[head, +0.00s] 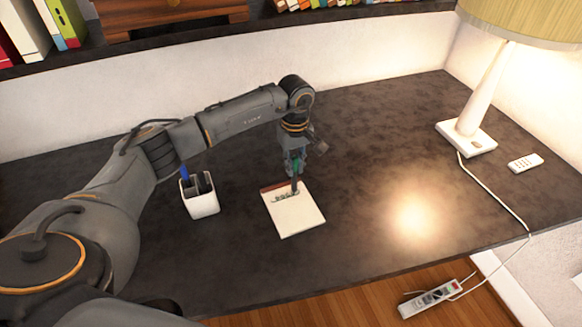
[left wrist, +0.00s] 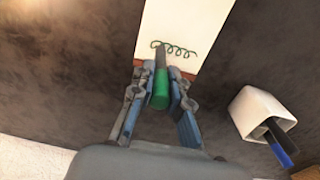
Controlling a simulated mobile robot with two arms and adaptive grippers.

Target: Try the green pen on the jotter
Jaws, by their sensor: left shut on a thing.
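The jotter (head: 298,217) lies flat on the dark desk, a white pad with a dark red band along its far edge. Green looping scribble marks it near that band; the scribble also shows on the jotter (left wrist: 190,20) in the left wrist view. My left gripper (head: 295,168) points down over the jotter's far part, shut on the green pen (left wrist: 161,88). The pen's dark lower end reaches down to the scribble; whether it touches the paper I cannot tell. My right gripper is not in view.
A white pen holder (head: 203,203) with a blue pen and dark items stands left of the jotter. A lamp (head: 467,135) and a remote (head: 525,162) are at the right. A power strip (head: 436,298) lies below the desk's front edge. The desk right of the jotter is clear.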

